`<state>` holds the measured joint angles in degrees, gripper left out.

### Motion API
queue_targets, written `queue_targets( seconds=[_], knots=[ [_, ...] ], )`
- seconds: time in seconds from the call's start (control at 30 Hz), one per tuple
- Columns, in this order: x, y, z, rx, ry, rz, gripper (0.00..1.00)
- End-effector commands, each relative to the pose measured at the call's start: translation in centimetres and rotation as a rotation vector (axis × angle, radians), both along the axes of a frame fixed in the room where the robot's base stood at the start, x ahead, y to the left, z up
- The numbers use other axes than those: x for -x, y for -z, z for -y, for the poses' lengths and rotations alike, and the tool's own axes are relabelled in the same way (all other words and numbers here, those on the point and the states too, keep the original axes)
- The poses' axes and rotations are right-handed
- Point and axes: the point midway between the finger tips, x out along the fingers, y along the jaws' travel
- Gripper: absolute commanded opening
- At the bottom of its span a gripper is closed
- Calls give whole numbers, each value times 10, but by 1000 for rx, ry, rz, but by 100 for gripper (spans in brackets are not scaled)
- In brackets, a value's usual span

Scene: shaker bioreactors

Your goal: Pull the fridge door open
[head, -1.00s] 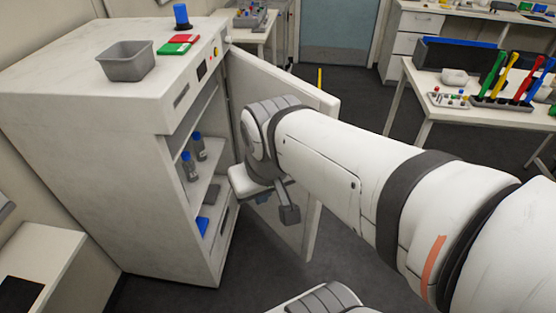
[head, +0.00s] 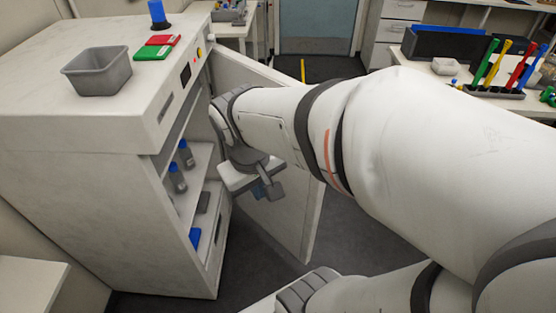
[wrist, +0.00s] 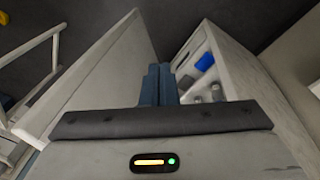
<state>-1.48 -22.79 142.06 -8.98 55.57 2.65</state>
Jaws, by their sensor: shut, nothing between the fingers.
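The fridge (head: 95,165) is the white cabinet at left in the head view, its front showing open shelves. Its door (head: 300,215) stands swung open to the right, partly hidden behind my arm. My gripper (head: 268,190) is in the gap between the fridge opening and the inner face of the door. In the wrist view, the blue fingers of my gripper (wrist: 158,84) are together with nothing between them. The door (wrist: 95,85) fills the left side there, and the fridge (wrist: 255,100) is on the right. I cannot tell whether the gripper touches the door.
Bottles (head: 177,177) and a blue item (head: 194,238) sit on the fridge shelves. A grey bin (head: 98,75) and red and green items stand on its top. A table with a coloured tool rack (head: 495,92) is at right. Dark floor shows beyond the door.

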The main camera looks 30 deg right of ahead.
Motion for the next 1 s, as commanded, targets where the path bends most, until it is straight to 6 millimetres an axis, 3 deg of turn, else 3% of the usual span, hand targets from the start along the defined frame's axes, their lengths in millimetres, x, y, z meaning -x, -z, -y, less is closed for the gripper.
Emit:
queue_targets(
  seconds=[0.03,0.1,0.6,0.87,1.0],
  knots=[
    [-2,20,6,45,-22,-79,0],
    [-3,39,16,116,-53,-182,0],
    [-33,157,89,664,-374,-800,0],
    [-64,226,112,959,-623,-1019,0],
    [-80,271,116,1113,-784,-1097,0]
  ],
)
